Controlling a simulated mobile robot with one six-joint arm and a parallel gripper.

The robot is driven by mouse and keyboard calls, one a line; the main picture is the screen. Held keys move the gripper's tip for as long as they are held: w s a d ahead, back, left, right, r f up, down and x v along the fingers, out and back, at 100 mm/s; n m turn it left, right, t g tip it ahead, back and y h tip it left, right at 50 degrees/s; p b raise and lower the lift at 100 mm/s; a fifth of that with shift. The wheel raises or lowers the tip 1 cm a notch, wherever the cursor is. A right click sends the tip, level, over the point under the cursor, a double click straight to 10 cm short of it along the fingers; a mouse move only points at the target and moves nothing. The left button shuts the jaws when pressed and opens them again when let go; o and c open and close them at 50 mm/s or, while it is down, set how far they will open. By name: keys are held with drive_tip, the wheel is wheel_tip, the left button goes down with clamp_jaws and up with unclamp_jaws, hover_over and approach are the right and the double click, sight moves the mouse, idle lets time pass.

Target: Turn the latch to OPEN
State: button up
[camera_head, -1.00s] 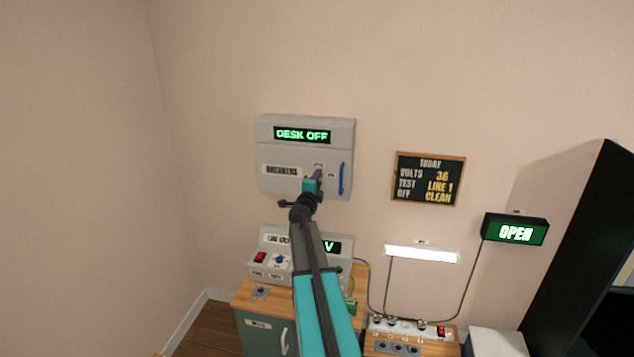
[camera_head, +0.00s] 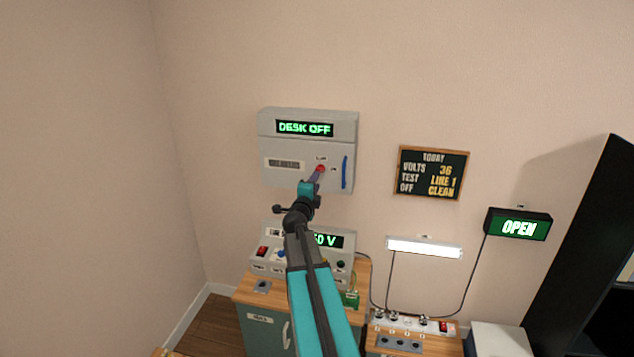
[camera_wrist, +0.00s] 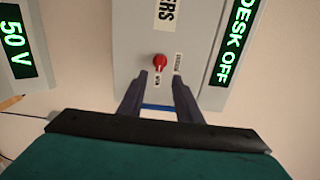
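The grey breaker box (camera_head: 270,181) hangs on the wall, with a green-lit display (camera_head: 305,128) reading "DESK OFF". A red latch knob (camera_head: 320,168) sits on its front; it also shows in the wrist view (camera_wrist: 160,61). Small labels stand beside the knob, too small to read surely. My gripper (camera_head: 318,177) is in front of the box at the knob. In the wrist view my gripper (camera_wrist: 160,75) has its two fingers apart, with the knob just beyond the gap between the tips. The fingers do not appear to touch it.
A blue handle (camera_head: 345,172) is on the box right of the knob. Below stands a grey supply unit (camera_head: 262,266) reading "50 V" on a wooden-topped cabinet (camera_head: 243,293). A blackboard (camera_head: 432,173) and a lit OPEN sign (camera_head: 518,228) hang to the right.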

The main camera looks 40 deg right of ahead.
drive_tip(key=v, duration=0.6)
drive_tip(key=shift+b, duration=0.35)
drive_tip(key=shift+s, duration=0.1)
